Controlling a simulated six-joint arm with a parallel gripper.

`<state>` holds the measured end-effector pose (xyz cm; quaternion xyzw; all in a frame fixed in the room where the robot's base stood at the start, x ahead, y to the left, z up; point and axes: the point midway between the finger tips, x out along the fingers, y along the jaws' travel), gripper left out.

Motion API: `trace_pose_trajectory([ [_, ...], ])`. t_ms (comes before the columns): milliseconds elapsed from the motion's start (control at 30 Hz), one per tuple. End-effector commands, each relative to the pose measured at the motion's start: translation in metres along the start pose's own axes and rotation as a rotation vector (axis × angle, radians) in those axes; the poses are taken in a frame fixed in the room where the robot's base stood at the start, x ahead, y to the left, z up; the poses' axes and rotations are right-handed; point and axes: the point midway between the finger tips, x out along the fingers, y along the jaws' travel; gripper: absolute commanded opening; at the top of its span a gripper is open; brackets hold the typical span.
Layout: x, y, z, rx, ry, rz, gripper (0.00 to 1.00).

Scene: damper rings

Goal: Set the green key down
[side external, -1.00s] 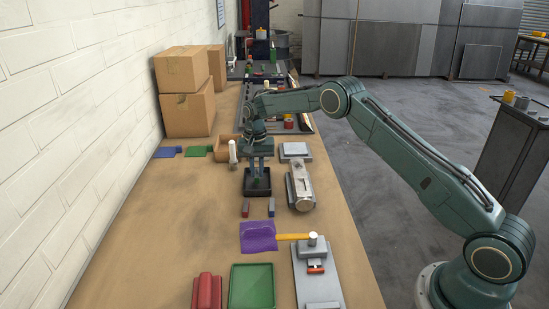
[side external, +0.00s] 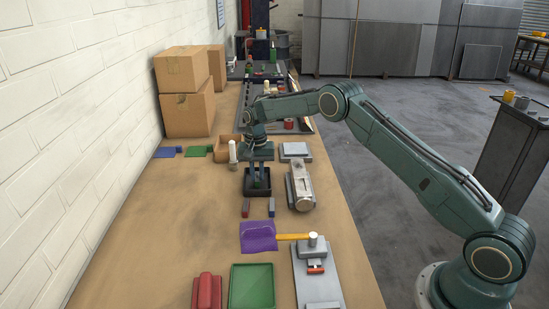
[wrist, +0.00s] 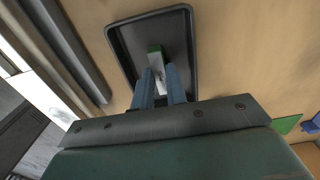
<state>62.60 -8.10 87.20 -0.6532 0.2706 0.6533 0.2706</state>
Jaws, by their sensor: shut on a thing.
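The green key (wrist: 155,52) shows in the wrist view as a small piece with a green end and a pale grey part, between my blue fingers. My gripper (wrist: 162,75) is shut on it. Both are over or inside a black tray (wrist: 118,42) with a raised rim. In the side view, my gripper (side external: 257,183) points straight down into the black tray (side external: 249,195). Whether the key touches the tray floor is hard to tell.
A white cylinder (side external: 233,152) and an open brown box (side external: 222,154) stand close behind the tray at left. A grey metal part (side external: 301,190) lies to its right. Small red (side external: 246,208) and blue-grey (side external: 271,207) blocks lie in front.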

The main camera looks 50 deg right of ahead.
Motion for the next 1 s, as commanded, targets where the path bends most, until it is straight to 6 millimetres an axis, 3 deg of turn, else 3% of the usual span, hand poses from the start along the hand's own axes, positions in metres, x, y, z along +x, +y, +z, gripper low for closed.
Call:
trace_pose_trajectory([
  [967,0.0059,-0.0002,-0.0001,0.000,0.001,0.000,0.00],
  [1000,0.0058,-0.0002,-0.0002,0.000,0.001,-0.001,0.20],
])
